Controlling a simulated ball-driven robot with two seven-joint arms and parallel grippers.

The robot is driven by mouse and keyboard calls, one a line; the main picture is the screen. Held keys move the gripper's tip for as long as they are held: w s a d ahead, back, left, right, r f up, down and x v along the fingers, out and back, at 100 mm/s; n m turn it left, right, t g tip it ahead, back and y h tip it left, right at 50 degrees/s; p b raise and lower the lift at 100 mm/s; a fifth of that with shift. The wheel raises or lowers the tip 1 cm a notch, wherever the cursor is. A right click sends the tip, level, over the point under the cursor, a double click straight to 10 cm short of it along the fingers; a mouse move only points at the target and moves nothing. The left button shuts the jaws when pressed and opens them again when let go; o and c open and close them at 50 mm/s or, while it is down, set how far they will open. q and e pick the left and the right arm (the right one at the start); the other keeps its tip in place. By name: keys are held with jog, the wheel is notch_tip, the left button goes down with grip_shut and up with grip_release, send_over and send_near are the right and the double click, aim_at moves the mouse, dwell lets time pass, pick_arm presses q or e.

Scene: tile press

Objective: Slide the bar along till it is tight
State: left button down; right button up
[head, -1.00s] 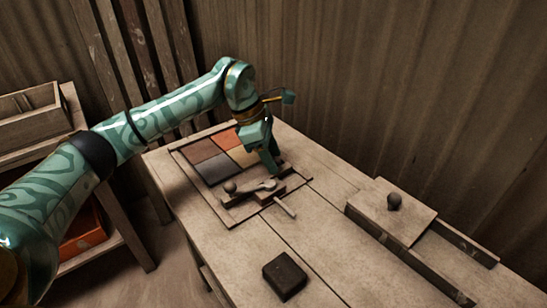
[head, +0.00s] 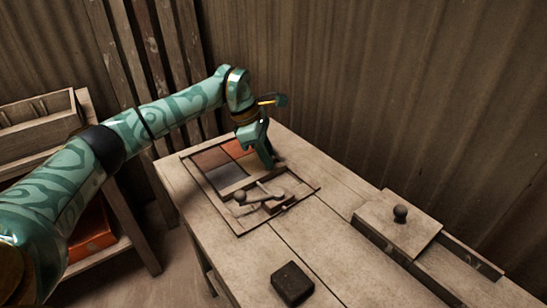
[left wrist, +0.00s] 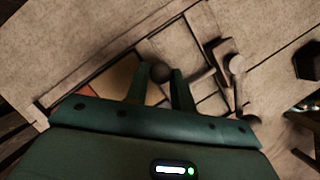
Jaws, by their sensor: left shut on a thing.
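My left gripper (head: 270,164) is shut on a dark round knob, which shows between its fingers in the left wrist view (left wrist: 161,71). The knob seems to belong to the bar (head: 248,183), a narrow strip along the near side of the tiles; the fingers hide its far end. Coloured tiles lie behind it: brown (head: 210,158), orange (head: 235,148) and grey (head: 225,177). Whether the bar touches them I cannot tell. A pale rod (head: 264,188) runs from the bar towards a block with a lever, which has a dark knob (head: 240,197). My right gripper is out of view.
The shallow frame (head: 261,224) around the tiles lies on the wooden table (head: 330,235). A dark block (head: 292,284) stands near the front. A board with a round knob (head: 400,213) lies at the right. Shelves with an orange box (head: 92,236) stand left of the table.

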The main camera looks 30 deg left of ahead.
pick_arm(q)
jog(key=c, duration=1.2)
grip_release()
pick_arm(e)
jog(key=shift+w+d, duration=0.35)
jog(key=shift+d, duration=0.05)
pick_arm(q)
jog(key=p+v, duration=0.6)
jog(key=v, duration=1)
jog(key=shift+r, duration=0.15)
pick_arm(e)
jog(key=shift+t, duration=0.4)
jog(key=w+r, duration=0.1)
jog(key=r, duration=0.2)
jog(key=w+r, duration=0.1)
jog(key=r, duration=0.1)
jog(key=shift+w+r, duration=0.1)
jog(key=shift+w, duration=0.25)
pick_arm(q)
jog(key=shift+a, duration=0.1)
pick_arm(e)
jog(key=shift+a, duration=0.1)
